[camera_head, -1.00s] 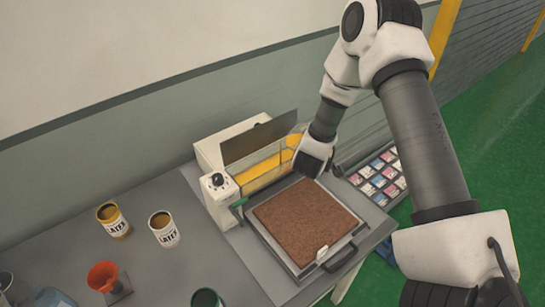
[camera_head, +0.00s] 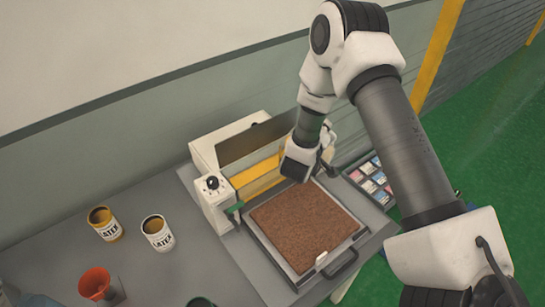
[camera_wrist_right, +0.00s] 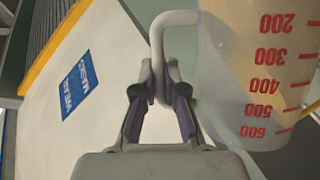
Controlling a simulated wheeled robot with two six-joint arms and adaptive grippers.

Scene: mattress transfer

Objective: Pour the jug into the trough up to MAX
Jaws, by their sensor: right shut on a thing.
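My right gripper (camera_head: 325,160) is above the back right of the board machine. In the right wrist view its fingers (camera_wrist_right: 160,85) are shut on the white handle of the jug (camera_wrist_right: 258,75). The jug is translucent with red marks from 200 to 600, which read upside down in the picture. Pale contents show through its wall; their exact level is unclear. In the head view the jug is mostly hidden by my wrist. A long yellow-and-clear trough-like part (camera_head: 258,175) runs along the machine's back; no MAX mark is readable. My left gripper is out of view.
A brown board (camera_head: 305,222) lies in a handled tray in front of the trough. Two latex cans (camera_head: 158,233) and an orange funnel (camera_head: 95,283) stand on the grey table at left. A rack of coloured cards (camera_head: 372,180) is at right.

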